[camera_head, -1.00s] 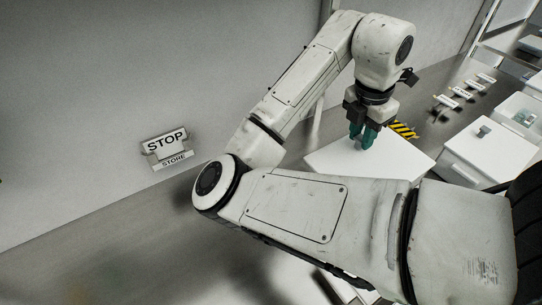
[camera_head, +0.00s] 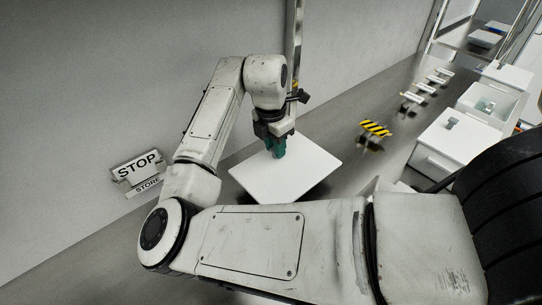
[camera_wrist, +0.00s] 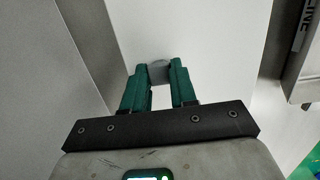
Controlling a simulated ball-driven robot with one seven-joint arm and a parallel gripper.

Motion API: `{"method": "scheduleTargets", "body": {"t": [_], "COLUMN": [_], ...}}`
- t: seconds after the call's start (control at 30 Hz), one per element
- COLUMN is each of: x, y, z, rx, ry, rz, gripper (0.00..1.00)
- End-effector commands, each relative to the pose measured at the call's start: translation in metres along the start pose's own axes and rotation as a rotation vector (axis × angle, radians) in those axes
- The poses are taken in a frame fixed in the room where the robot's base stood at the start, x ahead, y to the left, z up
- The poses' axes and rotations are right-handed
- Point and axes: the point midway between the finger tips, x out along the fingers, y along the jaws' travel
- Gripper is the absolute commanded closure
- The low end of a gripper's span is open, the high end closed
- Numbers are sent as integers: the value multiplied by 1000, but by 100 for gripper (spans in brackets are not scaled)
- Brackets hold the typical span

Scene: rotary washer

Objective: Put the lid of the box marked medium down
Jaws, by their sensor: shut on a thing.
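A flat white lid (camera_head: 312,172) is in the head view, in the air by its look, left of the boxes on the bench. My gripper (camera_head: 277,153) is above it, its green fingers shut on the lid's small knob. In the wrist view my gripper (camera_wrist: 158,90) has a finger on each side of the grey knob (camera_wrist: 160,70), and the white lid (camera_wrist: 210,35) spreads beyond. A white edge (camera_head: 382,187), perhaps of an open box, shows partly behind my arm. I cannot read which box is marked medium.
A closed white box (camera_head: 452,146) and an open box (camera_head: 503,105) stand at the right. A yellow-black striped sign (camera_head: 376,128) stands right of the lid. A STOP sign (camera_head: 137,168) is at the left.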

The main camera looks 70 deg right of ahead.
Motion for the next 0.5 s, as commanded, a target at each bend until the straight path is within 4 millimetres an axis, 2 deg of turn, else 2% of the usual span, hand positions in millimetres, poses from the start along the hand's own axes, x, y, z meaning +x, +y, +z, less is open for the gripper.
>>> {"method": "scheduleTargets", "body": {"t": [0.2, 0.4, 0.5], "x": [14, 39, 44], "y": [12, 11, 11], "z": [-8, -10, -10], "rx": [-3, 0, 0], "ry": [1, 1, 0], "rz": [1, 0, 1], "gripper": [100, 100, 100]}}
